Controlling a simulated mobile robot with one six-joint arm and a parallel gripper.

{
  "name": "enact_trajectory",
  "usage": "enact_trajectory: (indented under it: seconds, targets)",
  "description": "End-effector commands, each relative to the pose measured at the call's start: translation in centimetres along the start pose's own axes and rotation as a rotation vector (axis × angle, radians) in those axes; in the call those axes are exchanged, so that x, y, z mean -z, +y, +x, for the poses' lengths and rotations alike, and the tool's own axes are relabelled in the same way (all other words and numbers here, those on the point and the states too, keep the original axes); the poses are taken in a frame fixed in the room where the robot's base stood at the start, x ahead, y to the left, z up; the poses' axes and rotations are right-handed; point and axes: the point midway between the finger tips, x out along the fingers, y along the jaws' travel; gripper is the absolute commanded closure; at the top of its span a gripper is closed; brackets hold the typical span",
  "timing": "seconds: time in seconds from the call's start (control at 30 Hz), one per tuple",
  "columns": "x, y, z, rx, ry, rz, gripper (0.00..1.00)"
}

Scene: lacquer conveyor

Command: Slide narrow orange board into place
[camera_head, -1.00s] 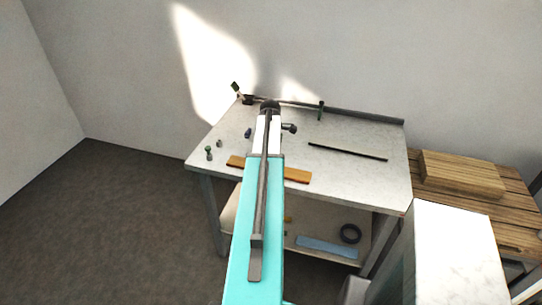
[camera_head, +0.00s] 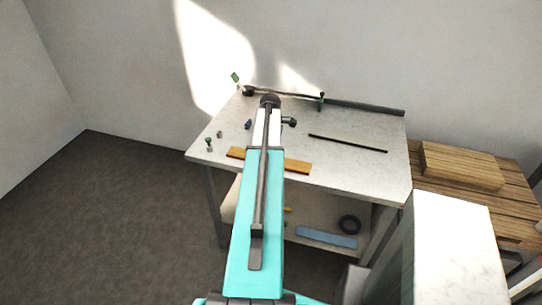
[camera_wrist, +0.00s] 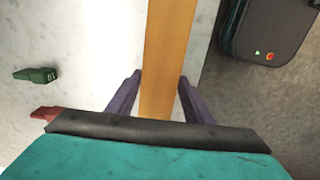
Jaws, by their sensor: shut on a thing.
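The narrow orange board (camera_head: 297,166) lies along the front edge of the pale worktable, its two ends showing either side of my arm. In the wrist view the orange board (camera_wrist: 166,45) runs straight away from my gripper. My gripper (camera_wrist: 160,77) has its two purple fingers on either side of the board and is shut on it. In the head view my own arm hides the gripper and the board's middle. A thin black strip (camera_head: 348,144) lies on the tabletop to the right, behind the board.
A dark rail (camera_head: 365,108) runs along the table's back edge, with a green clamp-like piece (camera_head: 321,101) on it. Small items stand at the left, including a green-topped one (camera_head: 208,143).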

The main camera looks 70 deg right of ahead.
Motion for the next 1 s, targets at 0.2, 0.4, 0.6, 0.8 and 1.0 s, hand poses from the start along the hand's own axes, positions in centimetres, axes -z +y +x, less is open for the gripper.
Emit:
enact_trajectory:
  seconds: [0.2, 0.4, 0.6, 0.8, 1.0]
  targets:
    - [1.0, 0.0, 0.0, 0.000, 0.000, -0.003, 0.81]
    - [2.0, 0.0, 0.0, 0.000, 0.000, -0.005, 0.81]
    - [3.1, 0.0, 0.0, 0.000, 0.000, -0.009, 0.81]
    - [4.1, 0.0, 0.0, 0.000, 0.000, -0.010, 0.81]
    - [5.2, 0.0, 0.0, 0.000, 0.000, -0.014, 0.81]
